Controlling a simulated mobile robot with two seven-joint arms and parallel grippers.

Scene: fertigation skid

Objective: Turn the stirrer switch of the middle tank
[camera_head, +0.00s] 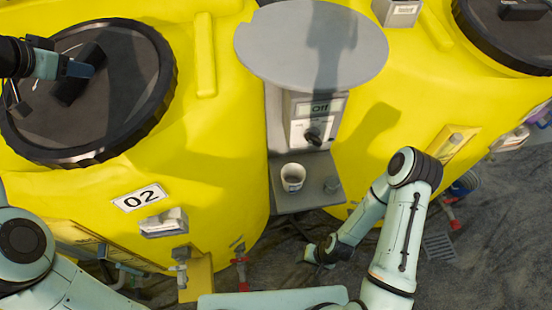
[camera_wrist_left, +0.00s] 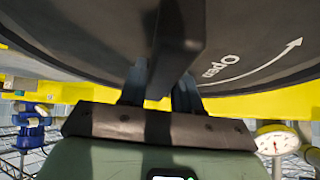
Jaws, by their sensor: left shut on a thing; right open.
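A grey box between two yellow tanks carries a display reading "Off" and a black rotary switch (camera_head: 313,136). I cannot tell for certain which tank it serves. The left yellow tank (camera_head: 215,150) bears the label 02 (camera_head: 141,197) and a black round lid (camera_head: 120,105). My left gripper (camera_head: 78,69) is shut on the lid's black bar handle (camera_wrist_left: 178,45), with a finger on each side in the left wrist view. My right gripper (camera_head: 318,255) is open, low in front of the right tank, below the switch and apart from it.
A grey round plate (camera_head: 310,40) overhangs the switch box from above. A white cup (camera_head: 293,177) stands on the grey shelf (camera_head: 312,202) below it. Valves and pipes line the tank bottoms. A gauge (camera_wrist_left: 277,140) shows in the left wrist view.

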